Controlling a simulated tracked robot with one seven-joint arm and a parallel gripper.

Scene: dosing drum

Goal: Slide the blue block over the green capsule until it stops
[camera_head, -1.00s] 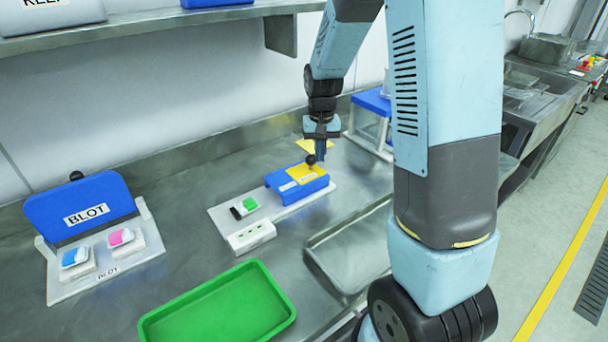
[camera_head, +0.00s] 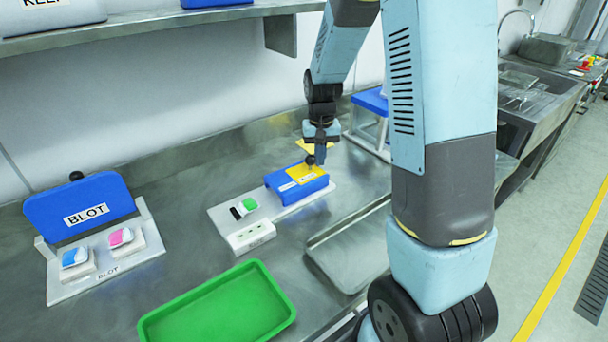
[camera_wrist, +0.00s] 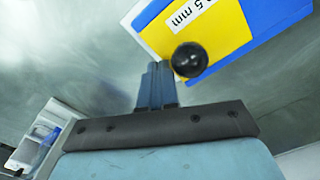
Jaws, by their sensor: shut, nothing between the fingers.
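The blue block (camera_head: 284,185) sits at the right end of a pale base plate (camera_head: 218,214). It has a yellow top patch and a black ball knob (camera_head: 310,160). The green capsule (camera_head: 250,204) lies on the plate to the left of the block, apart from it, beside a black piece. My gripper (camera_head: 320,160) is shut and empty, just to the right of the knob. In the wrist view the shut fingers (camera_wrist: 157,85) are beside the knob (camera_wrist: 189,59); whether they touch it I cannot tell. The block (camera_wrist: 275,15) is partly out of frame there.
A white block with small holes (camera_head: 252,237) stands at the plate's front edge. A green tray (camera_head: 150,325) and a metal tray (camera_head: 318,262) lie in front. A blue BLOT stand (camera_head: 110,187) holds two small pieces at left. A yellow patch and a blue-topped stand (camera_head: 371,101) are behind.

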